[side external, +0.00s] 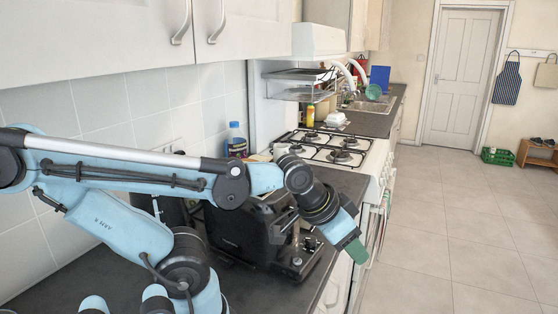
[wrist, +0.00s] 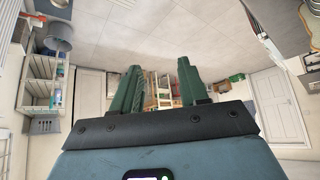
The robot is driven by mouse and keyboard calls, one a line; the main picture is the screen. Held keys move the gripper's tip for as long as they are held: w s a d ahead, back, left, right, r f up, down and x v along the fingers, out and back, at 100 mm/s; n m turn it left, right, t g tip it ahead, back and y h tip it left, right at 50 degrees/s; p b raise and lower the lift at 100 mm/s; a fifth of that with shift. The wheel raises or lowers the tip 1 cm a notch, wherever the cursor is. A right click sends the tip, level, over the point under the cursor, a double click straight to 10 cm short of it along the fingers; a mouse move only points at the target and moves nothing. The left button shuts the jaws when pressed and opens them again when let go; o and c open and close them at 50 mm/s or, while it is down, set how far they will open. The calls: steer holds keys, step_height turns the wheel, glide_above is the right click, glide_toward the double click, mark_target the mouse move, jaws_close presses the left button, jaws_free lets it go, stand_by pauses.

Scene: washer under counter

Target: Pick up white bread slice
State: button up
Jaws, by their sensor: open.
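My gripper (side external: 357,251) has green fingers and hangs at the counter's front edge, right of the black appliance (side external: 245,232). In the wrist view my gripper (wrist: 160,83) has its two green fingers apart, with nothing between them. My arm hides part of the counter and the appliance.
The dark counter (side external: 70,285) runs along the tiled wall. A gas hob (side external: 330,146), a blue bottle (side external: 236,140) and a wire rack (side external: 300,84) stand beyond the appliance. Wall cupboards (side external: 120,35) hang above my arm. The tiled floor (side external: 450,240) is open at right.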

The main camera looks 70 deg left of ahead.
steer(key=w+a+r+m+g, duration=0.2)
steer(key=w+a+r, duration=0.1)
steer(key=a, duration=0.5)
steer(key=w+a+r+m+g, duration=0.2)
steer(key=w+a+m, duration=0.15)
steer(key=a, duration=0.45)
steer(key=w+a+r+m+g, duration=0.1)
steer(key=w+a+r+g, duration=0.2)
steer(key=a, duration=0.5)
steer(key=a+f+m, duration=0.2)
steer(key=a+m, duration=0.1)
steer(key=a, duration=0.6)
step_height(320, 180, down, 12)
steer(key=s, duration=0.1)
steer(key=shift+s, duration=0.15)
jaws_close()
